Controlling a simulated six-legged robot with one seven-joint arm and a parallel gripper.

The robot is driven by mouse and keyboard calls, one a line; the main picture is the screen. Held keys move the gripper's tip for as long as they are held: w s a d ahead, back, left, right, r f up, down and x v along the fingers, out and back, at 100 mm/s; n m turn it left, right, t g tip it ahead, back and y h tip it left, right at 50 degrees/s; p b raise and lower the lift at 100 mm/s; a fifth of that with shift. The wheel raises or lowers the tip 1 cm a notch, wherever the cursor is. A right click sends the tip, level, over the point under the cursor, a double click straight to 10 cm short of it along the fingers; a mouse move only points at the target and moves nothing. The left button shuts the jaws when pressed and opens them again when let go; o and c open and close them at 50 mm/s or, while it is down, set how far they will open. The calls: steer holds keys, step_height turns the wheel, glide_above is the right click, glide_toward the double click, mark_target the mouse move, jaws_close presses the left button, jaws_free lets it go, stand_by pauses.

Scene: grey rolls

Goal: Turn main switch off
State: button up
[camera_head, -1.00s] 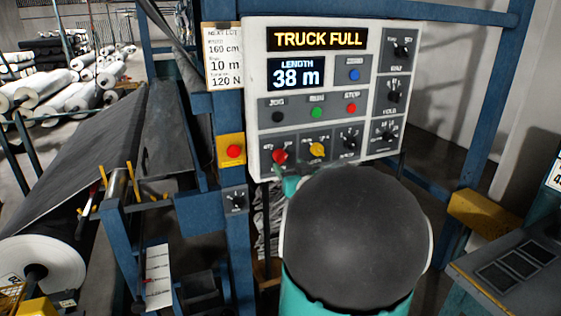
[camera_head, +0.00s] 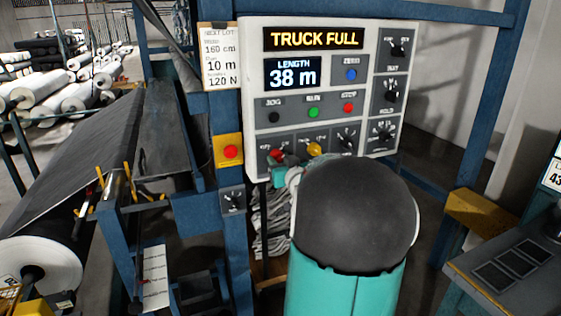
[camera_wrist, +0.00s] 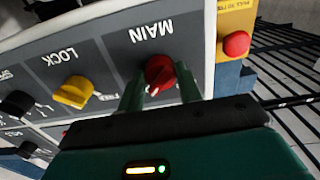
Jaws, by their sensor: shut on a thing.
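The main switch is a red rotary knob (camera_wrist: 160,70) under an upside-down "MAIN" label in the wrist view. It also shows at the lower left of the control panel in the head view (camera_head: 277,154). My gripper (camera_wrist: 159,82) has its two green fingers on either side of the knob and is shut on it. In the head view my gripper (camera_head: 279,172) reaches the knob from below, its fingers largely hidden by my arm. A white pointer mark shows on the knob's edge, but the markings it points to are hidden.
A yellow lock knob (camera_wrist: 73,92) sits beside the main switch. A red button on a yellow plate (camera_head: 230,152) is left of the panel (camera_head: 250,95). The display (camera_head: 313,39) reads "TRUCK FULL". A blue post stands at the panel's left.

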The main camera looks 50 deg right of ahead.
steer(key=shift+n, duration=0.3)
steer(key=n, duration=1.3)
steer(key=shift+r, duration=0.1)
steer(key=shift+n, duration=2.2)
steer(key=o, duration=1)
steer(key=shift+d, duration=0.1)
steer(key=shift+s, duration=0.15)
